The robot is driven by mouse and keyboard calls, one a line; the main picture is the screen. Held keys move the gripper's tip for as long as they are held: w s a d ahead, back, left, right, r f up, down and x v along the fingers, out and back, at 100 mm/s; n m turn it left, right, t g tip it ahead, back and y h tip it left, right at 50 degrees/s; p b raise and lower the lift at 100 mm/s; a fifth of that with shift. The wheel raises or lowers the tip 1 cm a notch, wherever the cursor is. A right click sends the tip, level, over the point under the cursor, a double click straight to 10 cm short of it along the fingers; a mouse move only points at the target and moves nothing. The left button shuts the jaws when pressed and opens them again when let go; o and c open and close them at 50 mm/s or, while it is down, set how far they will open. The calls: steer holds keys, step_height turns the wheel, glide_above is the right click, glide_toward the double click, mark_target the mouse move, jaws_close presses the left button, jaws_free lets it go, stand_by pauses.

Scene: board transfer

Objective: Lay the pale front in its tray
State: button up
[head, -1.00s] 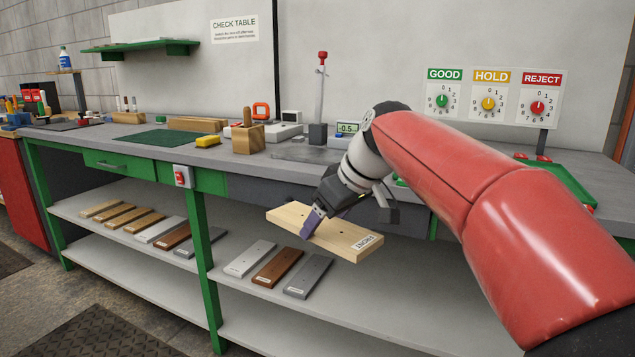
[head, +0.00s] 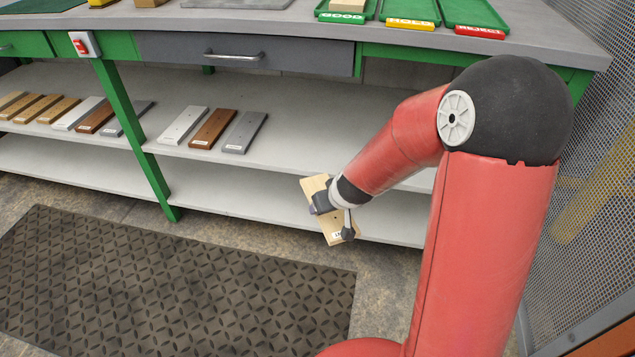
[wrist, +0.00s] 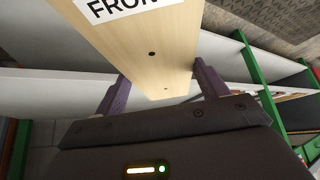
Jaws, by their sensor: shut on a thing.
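The pale front (head: 315,187) is a light wooden board with a white label at its near end. It is tilted in my gripper (head: 318,208), in front of the lower shelf's edge in the head view. In the wrist view my gripper (wrist: 160,88) has a purple finger on each side of the pale front (wrist: 150,50), whose label reads "FRON", cut off by the frame. Three green trays stand on the bench at the top: GOOD (head: 364,14), HOLD (head: 411,22) and REJECT (head: 474,30). The GOOD tray holds a pale piece, cut off by the frame.
Several wooden, white, brown and grey boards lie on the upper shelf (head: 310,135). A grey drawer (head: 245,56) is under the benchtop. A mesh fence (head: 590,150) stands at right. A dark floor mat (head: 170,280) lies in front.

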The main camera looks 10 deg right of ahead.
steer(key=s+d+f+m+h, duration=0.1)
steer(key=s+d+f+m, duration=0.1)
steer(key=f, duration=0.7)
steer(key=shift+s+d+f+m+h, duration=0.15)
steer(key=shift+s+d+m+h, duration=0.15)
steer(key=shift+s+d, duration=0.7)
steer(key=shift+w+d, duration=0.2)
